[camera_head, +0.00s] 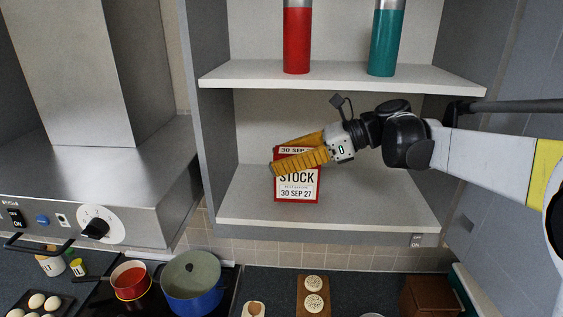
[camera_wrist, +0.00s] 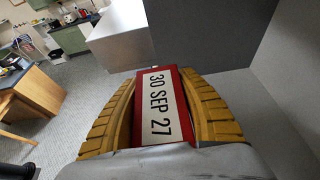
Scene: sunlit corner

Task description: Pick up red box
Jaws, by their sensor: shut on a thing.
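The red box (camera_head: 297,186) has a white label reading STOCK and 30 SEP 27. In the head view it is upright at the lower shelf (camera_head: 360,215) of the wall cabinet, near its front left. I cannot tell whether its base touches the shelf. My gripper (camera_head: 298,158) comes in from the right, its yellow fingers shut on the upper part of the box. In the wrist view the red box (camera_wrist: 158,108) sits between the two yellow fingers of the gripper (camera_wrist: 160,105), one along each side. The fingers hide part of the box.
A red bottle (camera_head: 297,40) and a teal bottle (camera_head: 384,43) stand on the upper shelf (camera_head: 340,77), just above my arm. The cabinet's left wall (camera_head: 212,130) is close to the box. Below are a blue pot (camera_head: 193,290) and a red pan (camera_head: 130,283). The range hood (camera_head: 100,190) is left.

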